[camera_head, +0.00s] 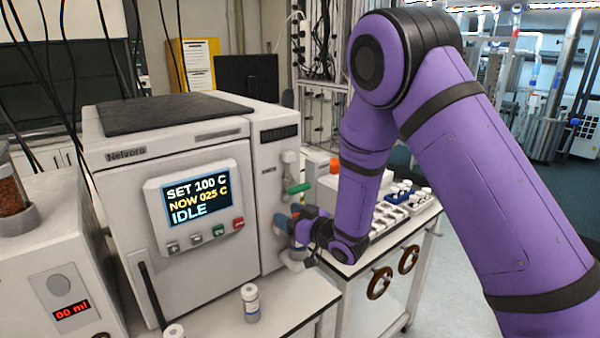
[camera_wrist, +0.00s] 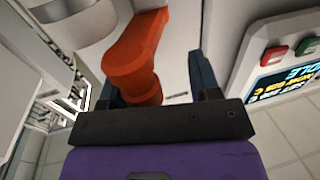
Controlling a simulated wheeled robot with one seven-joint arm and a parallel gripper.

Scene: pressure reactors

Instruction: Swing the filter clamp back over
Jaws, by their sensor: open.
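My gripper (camera_wrist: 162,78) is open in the wrist view, with its right dark finger clear and its left one partly covered. An orange-red lever-shaped part (camera_wrist: 138,55), which looks like the filter clamp, stands at the left finger and partly in front of it. A gap shows between the lever and the right finger; whether the lever touches the left finger I cannot tell. In the head view my gripper (camera_head: 300,228) is at the reactor's right front side, below a green handle (camera_head: 298,188).
The reactor (camera_head: 180,150) has a display (camera_head: 196,199) reading IDLE; its panel is close on the right in the wrist view. A small vial (camera_head: 250,302) stands on the bench in front. A cart (camera_head: 400,225) with trays stands right of my gripper.

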